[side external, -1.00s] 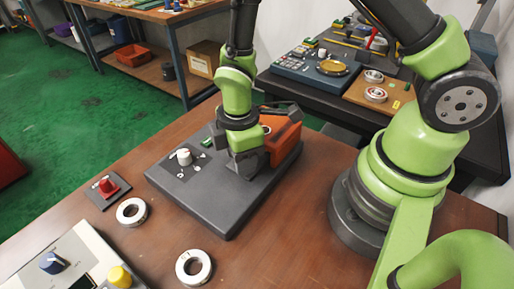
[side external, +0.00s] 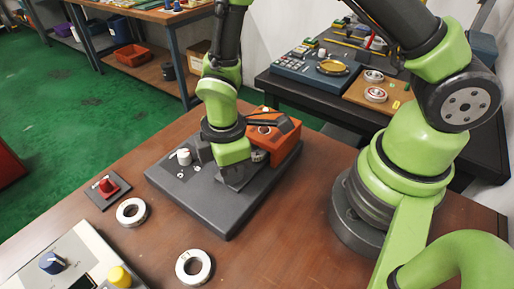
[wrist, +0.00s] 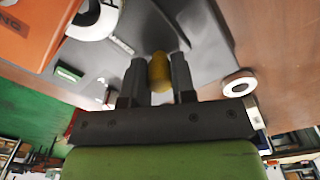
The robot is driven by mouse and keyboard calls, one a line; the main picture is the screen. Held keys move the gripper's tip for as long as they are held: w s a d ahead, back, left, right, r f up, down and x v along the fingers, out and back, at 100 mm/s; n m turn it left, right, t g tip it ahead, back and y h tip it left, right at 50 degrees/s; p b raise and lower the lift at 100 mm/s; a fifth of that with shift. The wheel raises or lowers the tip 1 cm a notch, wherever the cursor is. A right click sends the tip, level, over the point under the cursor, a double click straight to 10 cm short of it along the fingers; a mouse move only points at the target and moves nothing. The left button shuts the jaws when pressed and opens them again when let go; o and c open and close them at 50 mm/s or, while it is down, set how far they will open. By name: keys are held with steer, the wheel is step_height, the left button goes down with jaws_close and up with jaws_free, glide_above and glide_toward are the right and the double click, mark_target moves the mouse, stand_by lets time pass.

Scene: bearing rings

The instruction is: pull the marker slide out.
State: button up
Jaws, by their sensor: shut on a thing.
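A yellow knob (wrist: 160,72), which I take to be the grip of the marker slide, sits between my two fingers in the wrist view. My gripper (wrist: 160,80) is shut on it. In the side view my gripper (side external: 238,180) is tilted, low over the dark grey base plate (side external: 205,205), in front of the orange housing (side external: 285,143). The knob is hidden there. I cannot tell how far the slide is out. The orange housing also shows at the top left of the wrist view (wrist: 30,30), with a white round part (wrist: 95,22) beside it.
A white dial (side external: 184,156) stands on the plate's left part. A red button box (side external: 107,188) and two bearing rings (side external: 131,212) (side external: 194,267) lie on the brown table. A control panel (side external: 85,255) stands at front left.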

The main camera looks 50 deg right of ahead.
steer(key=shift+a, duration=3.9)
steer(key=shift+o, duration=0.2)
steer(key=shift+a, duration=0.25)
steer(key=o, duration=0.6)
steer(key=shift+d, duration=0.1)
step_height(320, 180, up, 7)
steer(key=shift+r, duration=0.1)
